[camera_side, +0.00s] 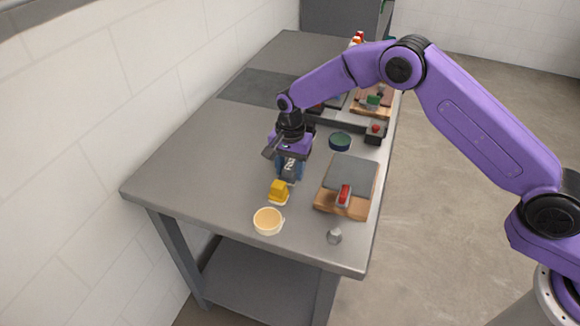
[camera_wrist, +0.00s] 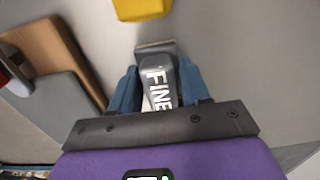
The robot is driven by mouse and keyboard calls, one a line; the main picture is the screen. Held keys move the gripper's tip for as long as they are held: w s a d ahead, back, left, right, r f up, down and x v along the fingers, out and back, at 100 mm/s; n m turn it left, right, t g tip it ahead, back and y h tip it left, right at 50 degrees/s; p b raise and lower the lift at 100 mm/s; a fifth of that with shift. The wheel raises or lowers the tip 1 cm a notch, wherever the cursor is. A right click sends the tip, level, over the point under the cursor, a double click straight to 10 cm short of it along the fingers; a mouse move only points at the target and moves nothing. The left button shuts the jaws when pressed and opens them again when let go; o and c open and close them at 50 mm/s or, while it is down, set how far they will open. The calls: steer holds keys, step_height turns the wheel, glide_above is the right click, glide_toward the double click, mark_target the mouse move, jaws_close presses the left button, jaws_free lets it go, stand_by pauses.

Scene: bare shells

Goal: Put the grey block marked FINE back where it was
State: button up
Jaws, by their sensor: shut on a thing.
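My gripper (camera_side: 291,172) points down over the table, with its blue fingers on both sides of the grey block marked FINE (camera_wrist: 158,78). The wrist view shows the white FINE lettering facing the camera and the block between the fingers (camera_wrist: 153,92). The block's wider grey end juts out past the fingertips. In the side view the block (camera_side: 290,173) is partly hidden by the gripper. I cannot tell whether it touches the table. A yellow block-like piece (camera_side: 278,190) stands just in front of it; it also shows at the top of the wrist view (camera_wrist: 142,9).
A cream cup (camera_side: 268,221) and a small grey knob (camera_side: 335,236) stand near the table's front edge. A wooden board with a grey pad (camera_side: 351,174) and a red switch (camera_side: 344,194) lies right. A dark green round dish (camera_side: 339,141) is behind. The table's left is clear.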

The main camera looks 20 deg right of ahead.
mark_target(290, 164)
steer(key=o, duration=1.1)
steer(key=shift+f, duration=0.15)
step_height(290, 164, up, 12)
steer(key=shift+r, duration=0.2)
